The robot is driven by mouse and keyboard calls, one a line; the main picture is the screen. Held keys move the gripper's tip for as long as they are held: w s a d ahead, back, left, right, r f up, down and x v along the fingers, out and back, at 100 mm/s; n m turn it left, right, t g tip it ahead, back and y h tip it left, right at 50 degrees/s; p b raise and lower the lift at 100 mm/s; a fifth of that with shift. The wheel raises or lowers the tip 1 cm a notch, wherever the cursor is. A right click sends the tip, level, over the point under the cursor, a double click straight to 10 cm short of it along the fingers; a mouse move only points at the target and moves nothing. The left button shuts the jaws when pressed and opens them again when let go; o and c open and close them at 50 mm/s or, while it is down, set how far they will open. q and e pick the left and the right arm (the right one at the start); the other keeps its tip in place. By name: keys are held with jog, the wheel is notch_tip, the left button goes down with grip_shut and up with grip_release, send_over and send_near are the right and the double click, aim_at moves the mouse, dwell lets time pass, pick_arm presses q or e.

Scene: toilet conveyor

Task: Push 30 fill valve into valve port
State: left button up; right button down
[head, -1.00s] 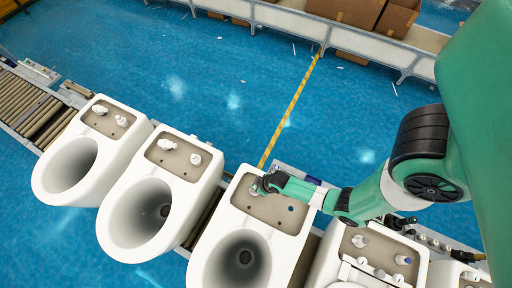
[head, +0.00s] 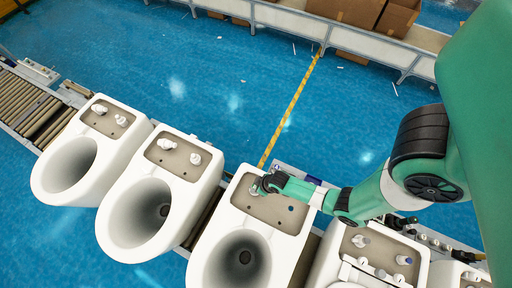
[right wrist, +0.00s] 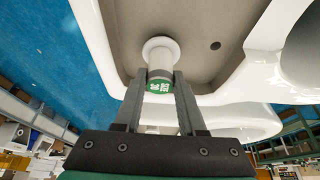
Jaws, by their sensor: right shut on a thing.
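My right gripper (head: 266,184) is over the left side of the tank recess of the third toilet (head: 240,225) from the left. In the right wrist view its two fingers (right wrist: 159,84) are shut on the white fill valve (right wrist: 160,52), which has a round flange and a green label on its near end. The flange appears to be against the grey tank floor (right wrist: 195,20); I cannot tell how deep it sits. The valve port is hidden behind the flange. A second, open hole (right wrist: 215,45) shows to the right. My left gripper is not in view.
Two toilets to the left, the nearer one (head: 160,205) and the farther one (head: 80,160), have white fittings in their tanks. Another toilet (head: 336,255) stands close on the right. The roller conveyor (head: 35,108) runs beneath. Blue floor lies open behind.

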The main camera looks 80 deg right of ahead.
jog(key=shift+f+b, duration=0.45)
jog(key=shift+f, duration=0.15)
jog(key=shift+c, duration=2)
grip_release()
jog(key=p+v, duration=0.5)
jog(key=v, duration=0.6)
jog(key=shift+r, duration=0.35)
jog(key=shift+s, duration=0.15)
